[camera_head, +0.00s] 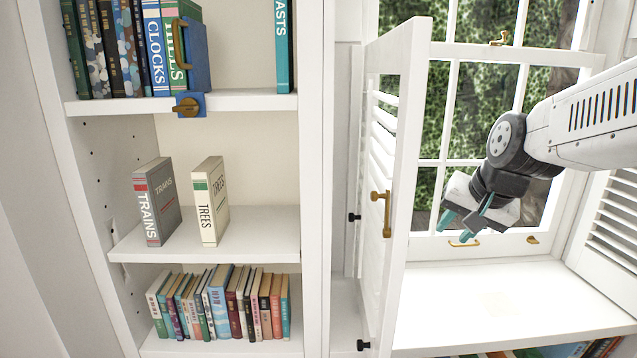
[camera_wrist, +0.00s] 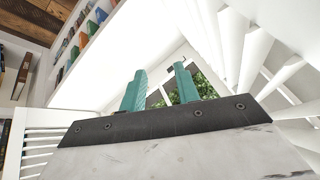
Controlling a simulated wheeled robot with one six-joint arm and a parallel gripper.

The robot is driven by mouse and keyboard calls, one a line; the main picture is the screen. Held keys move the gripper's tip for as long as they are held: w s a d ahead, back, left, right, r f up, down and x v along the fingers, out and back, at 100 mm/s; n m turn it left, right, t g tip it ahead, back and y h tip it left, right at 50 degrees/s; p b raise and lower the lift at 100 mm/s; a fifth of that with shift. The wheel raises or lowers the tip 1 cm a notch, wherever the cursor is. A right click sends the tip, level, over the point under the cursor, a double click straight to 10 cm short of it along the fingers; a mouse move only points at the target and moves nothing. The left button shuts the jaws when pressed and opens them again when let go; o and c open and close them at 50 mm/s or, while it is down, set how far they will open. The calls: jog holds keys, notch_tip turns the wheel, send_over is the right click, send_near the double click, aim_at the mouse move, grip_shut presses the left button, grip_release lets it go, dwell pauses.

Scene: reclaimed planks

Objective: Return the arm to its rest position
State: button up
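My gripper (camera_head: 462,226) hangs at the right in the head view, in front of the window and above the white sill. Its two teal fingers point down and to the left, and they stand apart with nothing between them. In the wrist view the two teal fingers (camera_wrist: 160,90) also show a clear gap, with part of the window and green leaves behind. My arm reaches in from the right edge of the head view.
A white shutter (camera_head: 397,150) with a brass handle stands swung out left of my gripper. The window (camera_head: 470,110) is behind it. The sill (camera_head: 500,300) below is bare. A bookcase (camera_head: 225,103) with books and a blue bookend (camera_head: 196,60) stands at the left.

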jog(key=s+f+n+g, duration=0.1)
jog(key=s+n+g, duration=0.1)
jog(key=s, duration=1.1)
jog(key=s+d+f+n+g+h, duration=0.1)
jog(key=s+f+n+g, duration=0.1)
jog(key=s, duration=1.1)
jog(key=shift+f+n+g, duration=0.15)
jog(key=shift+n+g, duration=0.15)
jog(key=shift+n, duration=0.2)
jog(key=shift+d, duration=0.1)
